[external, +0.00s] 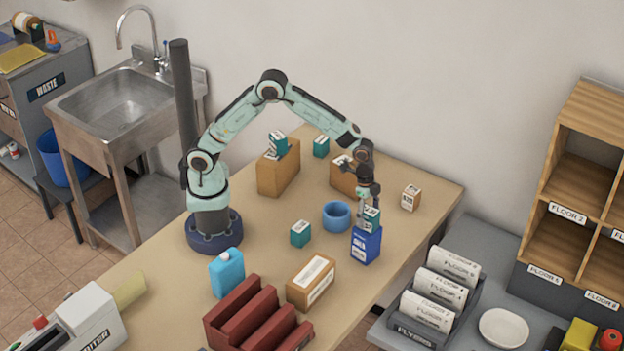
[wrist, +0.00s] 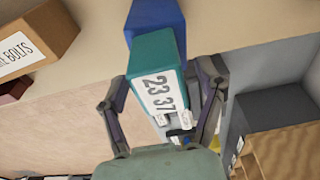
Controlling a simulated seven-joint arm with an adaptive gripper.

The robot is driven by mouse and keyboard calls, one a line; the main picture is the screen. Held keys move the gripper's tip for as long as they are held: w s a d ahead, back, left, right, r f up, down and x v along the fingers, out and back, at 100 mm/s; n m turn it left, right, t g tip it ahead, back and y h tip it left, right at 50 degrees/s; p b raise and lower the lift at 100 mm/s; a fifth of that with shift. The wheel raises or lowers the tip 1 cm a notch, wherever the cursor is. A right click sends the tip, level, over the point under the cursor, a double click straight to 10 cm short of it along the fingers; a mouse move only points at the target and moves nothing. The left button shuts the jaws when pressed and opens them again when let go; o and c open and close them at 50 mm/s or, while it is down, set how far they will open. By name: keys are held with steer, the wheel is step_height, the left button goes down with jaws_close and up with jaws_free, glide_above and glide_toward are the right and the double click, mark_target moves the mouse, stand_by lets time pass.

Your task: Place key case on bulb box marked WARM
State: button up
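A teal box (wrist: 152,68) with a white label reading "23 37" is between the fingers of my gripper (wrist: 165,88), which look closed against its two sides. In the external view my gripper (external: 369,202) points down, with this teal box (external: 372,217) at its tips. A blue box (external: 366,246) with white label patches stands right below it; it shows behind the teal box in the wrist view (wrist: 153,14). I cannot tell whether teal and blue touch. No WARM marking is readable, and I cannot tell for certain which thing is the key case.
Other teal boxes stand on the table (external: 160,270), one near the front (external: 300,234) and one at the back (external: 321,146). A blue bowl (external: 336,216), a small labelled box (external: 410,197) and a brown carton (external: 311,281) are close by. The table's right edge is near the blue box.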

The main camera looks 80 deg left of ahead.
steer(key=r, duration=0.7)
steer(key=s+a+r, duration=0.1)
steer(key=r, duration=0.3)
steer(key=shift+r, duration=0.15)
steer(key=s+a+r+n+y, duration=0.1)
steer(key=s+a+r+n, duration=0.15)
steer(key=s+a, duration=0.4)
steer(key=s+a+r+n, duration=0.1)
steer(key=s+a+n, duration=0.25)
steer(key=s, duration=0.55)
steer(key=s+a+f+n, duration=0.1)
steer(key=s+a+n, duration=0.1)
steer(key=s, duration=0.4)
steer(key=s+a+f+n+g+y, duration=0.1)
steer(key=s+a+f+n, duration=0.1)
steer(key=s, duration=0.4)
steer(key=shift+s+a, duration=0.15)
steer(key=shift+a, duration=0.45)
steer(key=shift+f, duration=0.1)
